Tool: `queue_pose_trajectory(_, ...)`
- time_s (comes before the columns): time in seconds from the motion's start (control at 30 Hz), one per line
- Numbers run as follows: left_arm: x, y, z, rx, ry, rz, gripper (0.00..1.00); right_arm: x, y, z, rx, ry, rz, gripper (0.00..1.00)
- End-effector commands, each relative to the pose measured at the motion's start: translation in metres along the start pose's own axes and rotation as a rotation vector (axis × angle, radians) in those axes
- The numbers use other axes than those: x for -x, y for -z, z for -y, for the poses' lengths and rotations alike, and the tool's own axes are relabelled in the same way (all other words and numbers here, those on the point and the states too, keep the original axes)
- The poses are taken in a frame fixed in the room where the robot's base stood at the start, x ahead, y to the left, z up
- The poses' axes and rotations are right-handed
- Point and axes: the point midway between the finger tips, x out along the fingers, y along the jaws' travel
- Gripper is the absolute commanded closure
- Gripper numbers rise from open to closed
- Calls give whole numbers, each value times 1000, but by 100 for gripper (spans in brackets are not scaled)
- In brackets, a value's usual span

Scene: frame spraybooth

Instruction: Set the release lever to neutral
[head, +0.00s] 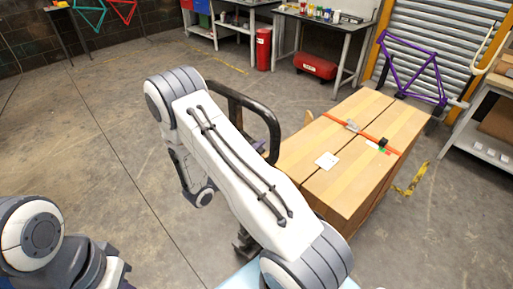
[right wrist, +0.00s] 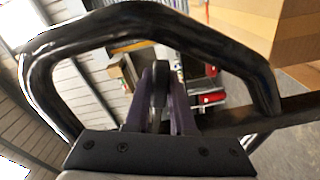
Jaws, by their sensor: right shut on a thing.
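The black loop handle (head: 238,96) stands up behind my right arm, left of the large boxes. In the right wrist view the loop handle (right wrist: 150,17) arches around my right gripper (right wrist: 160,92). The gripper's purple fingers are shut on the dark release lever (right wrist: 160,78), a narrow upright piece inside the loop. The lever's lower part is hidden by the gripper body, and its setting cannot be read. In the head view my right arm hides most of the handle's lower part and the lever. My left arm shows at the lower left; its gripper is out of view.
Large wooden-looking boxes (head: 345,150) with an orange strap stand right of the handle. A purple bike frame (head: 412,70) is behind them. A workbench (head: 325,22), a red extinguisher (head: 263,48) and a red tank (head: 315,66) are at the back. The floor at left is clear.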

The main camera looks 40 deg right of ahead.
Motion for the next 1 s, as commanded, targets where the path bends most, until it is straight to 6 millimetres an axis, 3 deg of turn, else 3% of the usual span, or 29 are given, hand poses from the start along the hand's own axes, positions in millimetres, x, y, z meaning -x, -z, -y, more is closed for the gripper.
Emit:
queue_pose_trajectory(0.73,0,0,0,0,0,0,100,0,0,0,3,0,-1,100)
queue_pose_trajectory(1.0,-10,0,1,0,0,0,100,0,2,-13,195,0,-1,100)
